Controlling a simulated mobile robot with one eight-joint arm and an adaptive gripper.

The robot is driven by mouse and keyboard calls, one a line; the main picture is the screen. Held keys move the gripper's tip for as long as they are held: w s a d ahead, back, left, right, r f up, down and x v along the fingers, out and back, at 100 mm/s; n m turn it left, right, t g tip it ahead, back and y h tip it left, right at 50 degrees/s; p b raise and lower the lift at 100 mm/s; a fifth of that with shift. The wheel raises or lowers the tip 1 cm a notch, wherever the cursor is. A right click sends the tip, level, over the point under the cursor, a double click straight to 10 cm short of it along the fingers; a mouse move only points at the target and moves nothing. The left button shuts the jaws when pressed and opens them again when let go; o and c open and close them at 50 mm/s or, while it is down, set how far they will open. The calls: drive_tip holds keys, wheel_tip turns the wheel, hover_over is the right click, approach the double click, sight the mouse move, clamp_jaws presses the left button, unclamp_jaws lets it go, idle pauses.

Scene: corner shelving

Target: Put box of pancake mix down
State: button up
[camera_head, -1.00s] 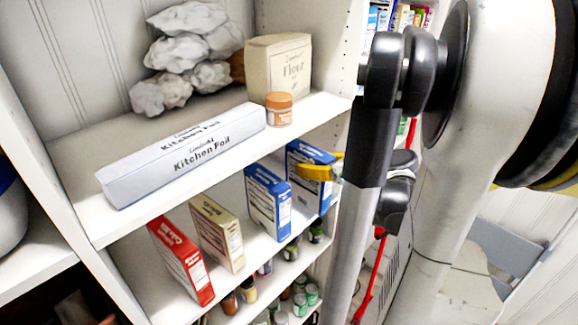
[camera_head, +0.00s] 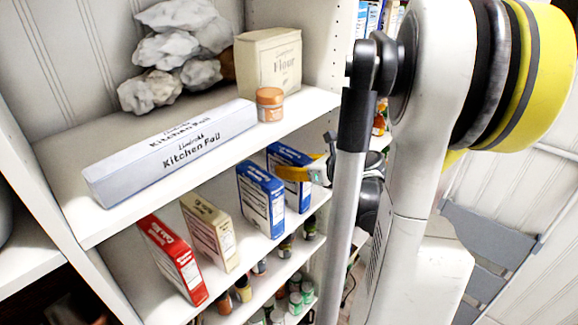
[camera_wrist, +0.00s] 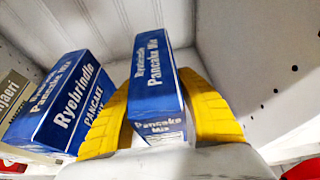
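The blue box of pancake mix (camera_wrist: 153,75) stands upright between the yellow fingers of my gripper (camera_wrist: 160,120) in the wrist view. Both fingers lie against its sides, so the gripper looks shut on it. In the head view this box (camera_head: 291,153) is at the right end of the middle shelf (camera_head: 215,287), behind and right of another blue pancake mix box (camera_head: 261,200). One yellow finger (camera_head: 294,173) crosses its front. I cannot tell whether its bottom touches the shelf. The second blue box also shows at left in the wrist view (camera_wrist: 60,105), apart from the held one.
A cream box (camera_head: 210,232) and a red box (camera_head: 172,259) stand further left on the same shelf. The shelf above holds kitchen foil (camera_head: 170,155), flour (camera_head: 268,72) and a small jar (camera_head: 270,105). Small jars (camera_head: 295,303) fill the shelf below. A side wall (camera_wrist: 262,65) is close at right.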

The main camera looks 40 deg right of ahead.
drive_tip(key=shift+o, duration=1.2)
drive_tip(key=shift+r, duration=0.25)
drive_tip(key=a+p+v, duration=0.1)
drive_tip(key=v, duration=1.1)
drive_tip(key=shift+d, duration=0.4)
